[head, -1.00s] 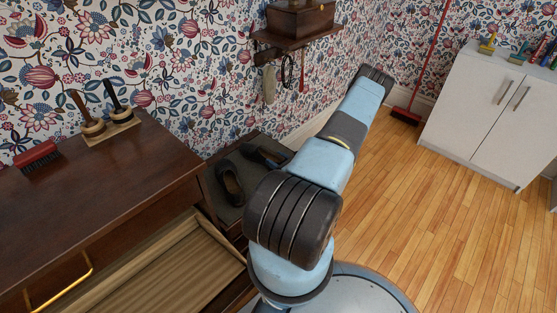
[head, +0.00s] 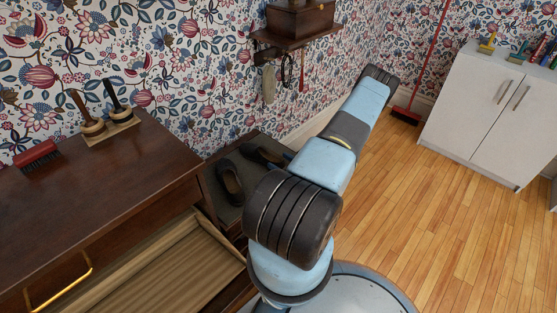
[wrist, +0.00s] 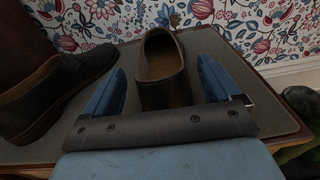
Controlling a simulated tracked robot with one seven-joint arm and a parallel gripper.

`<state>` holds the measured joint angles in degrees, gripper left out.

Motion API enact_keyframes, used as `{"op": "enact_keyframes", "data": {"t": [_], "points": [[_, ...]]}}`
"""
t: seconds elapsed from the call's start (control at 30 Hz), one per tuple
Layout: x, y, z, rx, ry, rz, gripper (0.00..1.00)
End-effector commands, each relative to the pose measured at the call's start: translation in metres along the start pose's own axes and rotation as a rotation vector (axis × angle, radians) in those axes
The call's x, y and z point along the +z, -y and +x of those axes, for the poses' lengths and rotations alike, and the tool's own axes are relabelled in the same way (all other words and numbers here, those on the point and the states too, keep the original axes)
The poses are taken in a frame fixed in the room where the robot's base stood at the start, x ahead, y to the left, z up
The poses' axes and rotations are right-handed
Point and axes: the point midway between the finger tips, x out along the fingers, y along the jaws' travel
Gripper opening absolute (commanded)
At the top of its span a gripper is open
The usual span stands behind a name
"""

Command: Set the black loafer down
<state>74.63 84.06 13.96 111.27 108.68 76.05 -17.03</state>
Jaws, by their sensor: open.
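A dark loafer with a tan lining (wrist: 165,92) sits upright on a grey-topped surface (wrist: 222,55), between the two blue fingers of my gripper (wrist: 160,70). The fingers are spread, with a visible gap on each side of the shoe. It appears to be the right-hand loafer (head: 262,155) in the head view. A second dark loafer (wrist: 45,98) stands to its left; it also shows in the head view (head: 230,182). My arm hides most of my gripper in the head view.
A wooden dresser (head: 150,180) with an open drawer (head: 175,270) stands at the left, holding a red brush (head: 37,155). A wall shelf (head: 295,38) with hanging items is above the loafers. The wooden floor (head: 440,230) at the right is clear before a white cabinet (head: 480,110).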

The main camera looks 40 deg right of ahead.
Motion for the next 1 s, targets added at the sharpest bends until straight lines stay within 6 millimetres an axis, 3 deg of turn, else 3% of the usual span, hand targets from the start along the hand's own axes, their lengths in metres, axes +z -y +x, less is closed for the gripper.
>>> {"op": "enact_keyframes", "data": {"t": [0.3,0.5,0.8,1.0], "points": [[0.000,0.001,-0.062,-0.001,-0.001,0.001,0.90],[0.000,0.001,-0.086,-0.002,0.000,0.000,0.90],[0.004,0.000,-0.092,0.012,0.000,-0.008,0.90],[0.044,-0.006,-0.073,0.131,0.000,-0.084,0.90]]}}
